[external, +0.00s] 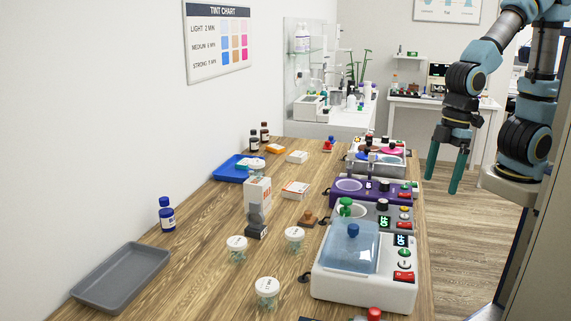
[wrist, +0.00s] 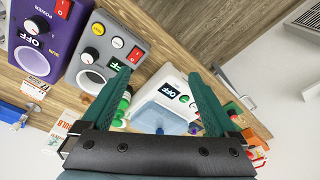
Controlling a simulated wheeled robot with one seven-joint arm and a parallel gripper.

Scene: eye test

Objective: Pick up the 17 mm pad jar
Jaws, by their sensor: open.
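Three small jars with white lids and pale green contents stand on the wooden table in the external view: a left jar (external: 237,249), a right jar (external: 294,239) and a front jar (external: 267,292). Their lids carry dark print too small to read, so I cannot tell which is the 17 mm pad jar. What looks like another white-lidded jar (external: 257,163) is by the blue tray at the back. My gripper (external: 444,180) is open and empty, high to the right of the table, well away from the jars. Its green fingers also show in the wrist view (wrist: 158,82).
A white heater with a blue lid (external: 348,246), a grey unit (external: 384,218) and a purple unit (external: 374,191) line the table's right side.

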